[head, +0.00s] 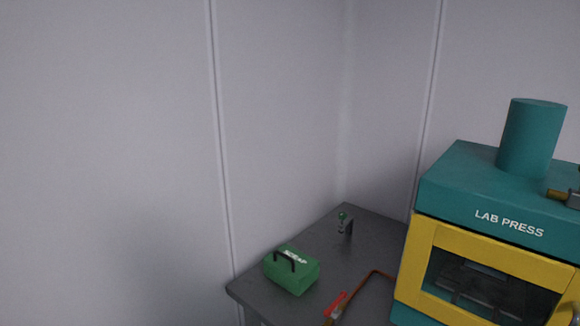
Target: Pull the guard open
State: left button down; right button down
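The guard (427,262) is a yellow frame with a dark window on the front of the teal lab press (470,188), at the lower right of the head view. It sits flush against the press front and looks closed. Grey metal parts show dimly through its window. The right side and bottom of the guard are cut off by the picture's edges, and I see no handle on the visible part. Neither of my grippers is in view.
A grey table (335,262) holds a green scrap box (292,277) with a dark handle. A copper-coloured pipe (373,274) and a red part (336,304) lie at the front. Pale walls stand behind and left.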

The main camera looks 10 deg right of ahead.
aim_at(424, 233)
jog(key=z, duration=1.85)
